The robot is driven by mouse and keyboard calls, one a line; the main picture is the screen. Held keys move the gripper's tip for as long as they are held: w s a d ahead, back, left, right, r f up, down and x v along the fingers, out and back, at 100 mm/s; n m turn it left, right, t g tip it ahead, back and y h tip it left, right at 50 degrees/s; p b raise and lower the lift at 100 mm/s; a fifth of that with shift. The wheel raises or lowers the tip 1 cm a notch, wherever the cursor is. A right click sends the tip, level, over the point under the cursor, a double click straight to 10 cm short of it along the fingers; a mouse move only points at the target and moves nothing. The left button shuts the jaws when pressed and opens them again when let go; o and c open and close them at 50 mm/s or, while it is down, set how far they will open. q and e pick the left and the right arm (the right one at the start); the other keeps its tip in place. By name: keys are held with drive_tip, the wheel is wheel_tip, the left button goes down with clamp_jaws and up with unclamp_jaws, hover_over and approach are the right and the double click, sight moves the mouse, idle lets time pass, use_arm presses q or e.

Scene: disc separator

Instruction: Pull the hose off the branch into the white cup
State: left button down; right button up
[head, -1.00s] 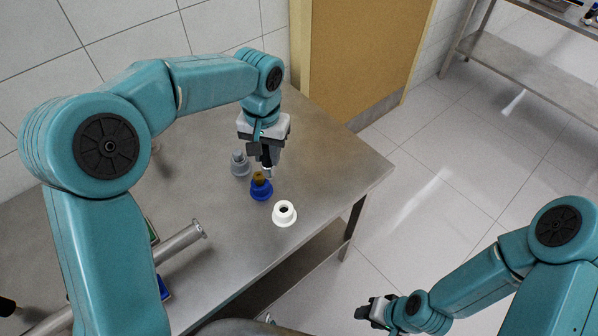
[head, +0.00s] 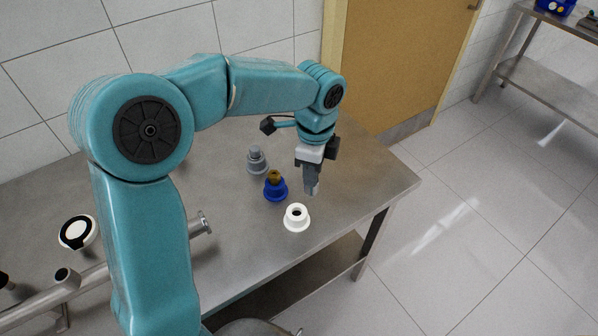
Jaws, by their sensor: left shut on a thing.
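The white cup (head: 297,224) stands upright on the steel table, its dark opening facing up and looking empty. My left gripper (head: 312,188) points down, above and slightly right of the white cup in the head view. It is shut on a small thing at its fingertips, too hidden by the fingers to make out. A metal pipe (head: 92,282) lies at the left, with a short round stub, possibly the branch (head: 65,277). No hose shows clearly. My left arm covers part of the pipe. My right gripper is out of view.
A blue cup (head: 275,192) holding a brown piece (head: 273,177) and a grey cup (head: 257,164) with a grey piece stand behind the white cup. A round white-and-black part (head: 78,232) is at left. The table (head: 362,187) is bare toward its right corner.

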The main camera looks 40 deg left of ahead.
use_arm(q)
drive_tip(key=s+m, duration=0.1)
drive_tip(key=m, duration=0.1)
drive_tip(key=a+m, duration=0.1)
drive_tip(key=m, duration=0.2)
drive_tip(key=s+a+m, duration=0.1)
drive_tip(key=m, duration=0.1)
drive_tip(key=shift+s+a+r, duration=0.2)
drive_tip(key=shift+s, duration=0.1)
drive_tip(key=shift+f+b, duration=2.05)
drive_tip(key=shift+f, duration=0.8)
drive_tip(key=shift+f+b, duration=0.65)
drive_tip(key=shift+f, duration=0.25)
drive_tip(key=shift+f+b, duration=0.3)
drive_tip(key=shift+f, duration=0.1)
drive_tip(key=c, duration=0.8)
unclamp_jaws()
drive_tip(key=shift+w, duration=0.1)
drive_tip(key=shift+r, duration=0.1)
